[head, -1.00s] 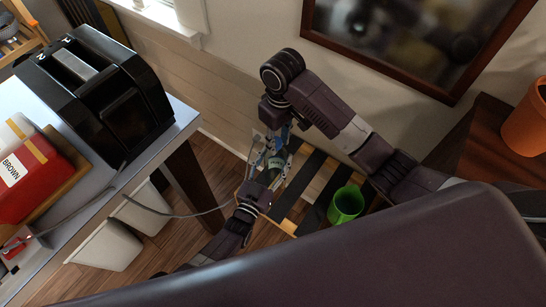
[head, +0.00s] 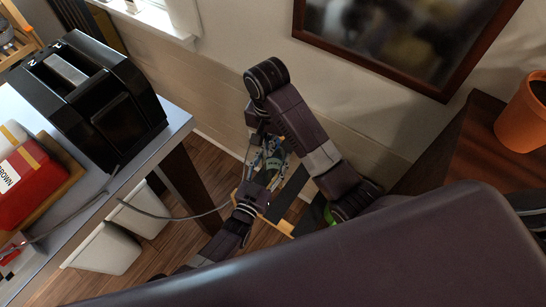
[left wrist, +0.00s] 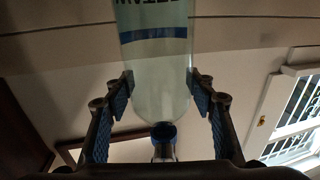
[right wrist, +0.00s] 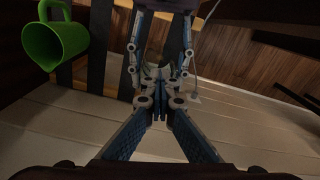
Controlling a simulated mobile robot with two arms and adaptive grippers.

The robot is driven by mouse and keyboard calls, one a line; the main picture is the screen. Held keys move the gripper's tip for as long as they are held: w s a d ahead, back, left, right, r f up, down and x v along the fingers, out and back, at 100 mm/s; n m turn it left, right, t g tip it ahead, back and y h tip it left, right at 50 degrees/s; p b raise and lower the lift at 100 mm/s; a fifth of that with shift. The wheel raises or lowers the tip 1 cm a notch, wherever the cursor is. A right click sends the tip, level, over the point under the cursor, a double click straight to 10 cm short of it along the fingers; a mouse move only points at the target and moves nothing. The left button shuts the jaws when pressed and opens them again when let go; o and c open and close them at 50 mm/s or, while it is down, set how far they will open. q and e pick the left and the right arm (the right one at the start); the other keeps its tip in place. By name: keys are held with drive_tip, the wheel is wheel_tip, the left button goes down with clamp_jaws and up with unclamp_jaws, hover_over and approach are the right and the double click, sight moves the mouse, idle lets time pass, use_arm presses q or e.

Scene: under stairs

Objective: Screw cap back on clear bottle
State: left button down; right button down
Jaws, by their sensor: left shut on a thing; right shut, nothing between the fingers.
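My left gripper (left wrist: 160,90) is shut on the clear bottle (left wrist: 155,60), its pads on both sides. The bottle has a dark blue band and dark lettering; a blue cap (left wrist: 163,131) shows at its narrow end, but I cannot tell how firmly it is seated. In the head view, the left gripper (head: 272,165) is low in the middle, close to my right gripper (head: 262,142), which comes down from above. In the right wrist view, the right gripper (right wrist: 158,100) is shut with nothing between its fingertips, and the left gripper's fingers (right wrist: 160,50) show beyond it.
A slatted table (head: 292,197) stands below the grippers. A green mug (right wrist: 57,42) is on it, mostly hidden in the head view. A black toaster (head: 90,100) stands on the grey table at left. A terracotta pot (head: 524,115) is at right.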

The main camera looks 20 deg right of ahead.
use_arm(q)
drive_tip(key=shift+s+f, duration=0.3)
drive_tip(key=shift+s, duration=0.05)
use_arm(e)
drive_tip(key=shift+w+d+r, duration=0.25)
drive_tip(key=shift+w, duration=0.15)
drive_tip(key=c, duration=2.1)
unclamp_jaws()
use_arm(q)
drive_tip(key=shift+w+a, duration=0.1)
use_arm(e)
drive_tip(key=o, duration=0.6)
drive_tip(key=shift+s+a+f, duration=0.15)
drive_tip(key=shift+s, duration=0.05)
drive_tip(key=shift+c, duration=0.2)
drive_tip(key=shift+w+r, duration=0.3)
drive_tip(key=shift+r, duration=0.5)
drive_tip(key=shift+s+r, duration=0.3)
drive_tip(key=shift+r, duration=0.15)
use_arm(q)
drive_tip(key=shift+a, duration=0.1)
use_arm(e)
wheel_tip(320, 180, up, 4)
drive_tip(key=shift+f, duration=0.25)
